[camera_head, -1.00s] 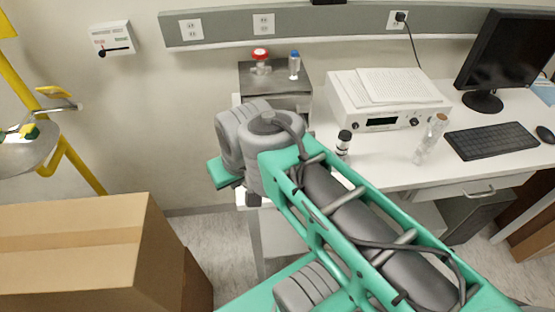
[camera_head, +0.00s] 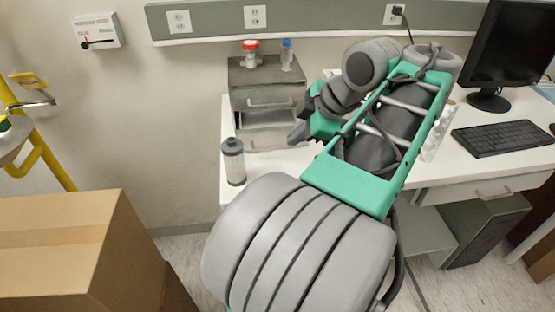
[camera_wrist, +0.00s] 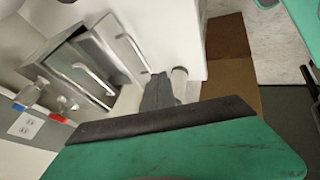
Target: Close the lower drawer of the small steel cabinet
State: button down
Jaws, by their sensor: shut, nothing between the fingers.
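The small steel cabinet (camera_head: 245,82) stands on the desk against the wall. Its upper drawer (camera_head: 268,97) looks shut. Its lower drawer (camera_head: 255,142) stands partly pulled out, with a bar handle on its front. In the wrist view the lower drawer (camera_wrist: 118,48) sticks out past the upper drawer (camera_wrist: 78,72). My gripper (camera_head: 297,134) is shut and empty, close to the right end of the lower drawer front. In the wrist view my gripper (camera_wrist: 158,88) points toward the desk near the drawer. I cannot tell whether it touches. My arm hides the area right of the cabinet.
A grey bottle with a dark cap (camera_head: 233,162) stands on the desk just in front of the cabinet. A red-capped jar (camera_head: 250,53) and a blue-capped bottle (camera_head: 287,55) stand on top. A keyboard (camera_head: 502,138) and monitor (camera_head: 510,50) are at right, a cardboard box (camera_head: 60,245) at left.

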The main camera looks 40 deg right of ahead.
jog(key=x, duration=0.3)
jog(key=b+x, duration=0.1)
jog(key=x, duration=0.2)
jog(key=b+x, duration=0.1)
jog(key=x, duration=0.2)
jog(key=shift+d+f, duration=0.1)
jog(key=shift+f, duration=0.45)
jog(key=w+d, duration=0.2)
jog(key=w, duration=0.1)
jog(key=shift+f, duration=0.25)
jog(key=shift+w+d, duration=0.15)
